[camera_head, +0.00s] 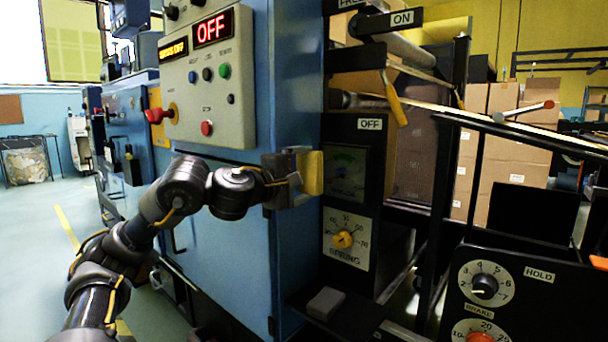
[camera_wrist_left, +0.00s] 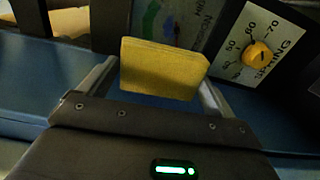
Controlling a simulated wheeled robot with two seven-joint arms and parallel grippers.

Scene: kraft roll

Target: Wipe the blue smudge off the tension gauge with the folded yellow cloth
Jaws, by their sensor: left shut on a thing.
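The folded yellow cloth (camera_head: 310,173) is held upright by my left gripper (camera_head: 298,176), just left of the tension gauge (camera_head: 345,172) in the head view. In the left wrist view the cloth (camera_wrist_left: 165,68) sits between the two fingers of my left gripper (camera_wrist_left: 160,85). The gauge face (camera_wrist_left: 200,28) shows behind it there, partly covered by the cloth. I cannot tell whether the cloth touches the gauge. A faint blue-green mark shows on the dark gauge in the head view; I cannot make out the smudge clearly. My right gripper is not in view.
A spring dial with a yellow knob (camera_head: 343,239) is right below the gauge. A blue cabinet (camera_head: 240,240) with a control panel (camera_head: 207,85) stands to the left. A yellow-handled lever (camera_head: 394,100) hangs above right. A brake panel (camera_head: 520,290) is at the lower right.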

